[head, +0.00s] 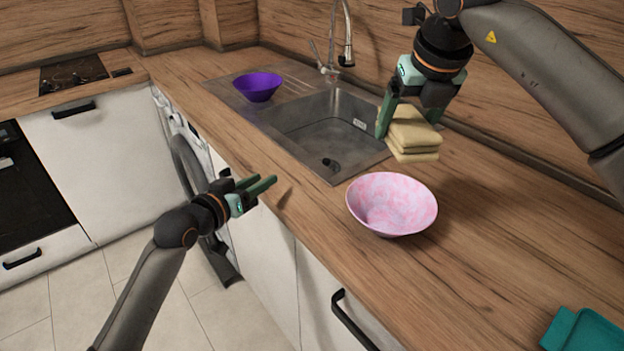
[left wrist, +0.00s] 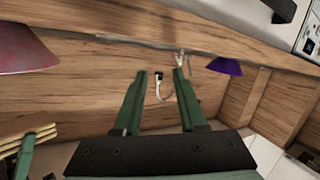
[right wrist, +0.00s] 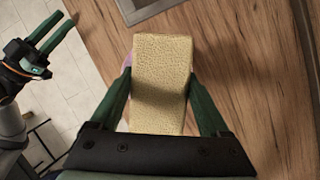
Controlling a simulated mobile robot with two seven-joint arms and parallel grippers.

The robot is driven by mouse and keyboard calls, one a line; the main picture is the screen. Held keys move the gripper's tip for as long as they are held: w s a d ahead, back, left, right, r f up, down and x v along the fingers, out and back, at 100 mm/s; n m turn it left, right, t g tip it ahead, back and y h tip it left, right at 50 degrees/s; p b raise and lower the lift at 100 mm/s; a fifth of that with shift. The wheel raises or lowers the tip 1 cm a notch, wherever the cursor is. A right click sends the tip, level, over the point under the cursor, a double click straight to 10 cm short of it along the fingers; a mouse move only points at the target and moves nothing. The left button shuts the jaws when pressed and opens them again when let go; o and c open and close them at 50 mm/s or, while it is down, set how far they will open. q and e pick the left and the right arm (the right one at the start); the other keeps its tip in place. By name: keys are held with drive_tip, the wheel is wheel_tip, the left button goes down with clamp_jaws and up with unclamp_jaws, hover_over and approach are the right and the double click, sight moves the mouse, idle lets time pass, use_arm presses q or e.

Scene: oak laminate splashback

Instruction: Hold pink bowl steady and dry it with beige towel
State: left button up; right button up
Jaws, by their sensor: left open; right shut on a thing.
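The pink bowl (head: 392,204) sits upright on the wooden counter, right of the sink. Its edge also shows at the upper left of the left wrist view (left wrist: 22,50). The folded beige towel (head: 412,136) is held by my right gripper (head: 408,118) above the counter, behind the bowl. In the right wrist view the towel (right wrist: 162,85) fills the space between the fingers and hides most of the bowl. My left gripper (head: 262,185) is open and empty, left of the bowl near the counter's front edge, apart from the bowl.
A purple bowl (head: 258,86) stands on the drainer left of the metal sink (head: 325,130). A tap (head: 345,45) rises behind the sink. The counter right of the pink bowl is clear.

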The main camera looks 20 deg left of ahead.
sight(363, 181)
use_arm(q)
drive_tip(key=d+r+h, duration=0.1)
drive_tip(key=d, duration=0.1)
drive_tip(key=d+r+m+h, duration=0.1)
drive_tip(key=d, duration=0.1)
drive_tip(key=d+r+m+g+h, duration=0.1)
drive_tip(key=d+h, duration=0.1)
drive_tip(key=shift+w+d+r, duration=0.25)
drive_tip(key=shift+d+r, duration=0.1)
drive_tip(key=shift+r, duration=0.05)
drive_tip(key=d+g+h, duration=0.1)
drive_tip(key=s+d+r+g, duration=0.1)
drive_tip(key=d, duration=0.1)
drive_tip(key=d+m+g+h, duration=0.1)
drive_tip(key=shift+s+d+r+h, duration=0.2)
drive_tip(key=shift+s+d+h, duration=0.1)
drive_tip(key=shift+s+d, duration=0.1)
drive_tip(key=shift+s+d+g+h, duration=0.35)
drive_tip(key=shift+s+g, duration=0.2)
drive_tip(key=shift+g, duration=0.25)
drive_tip(key=x, duration=1.2)
drive_tip(key=shift+s, duration=0.1)
drive_tip(key=shift+c, duration=0.4)
clamp_jaws()
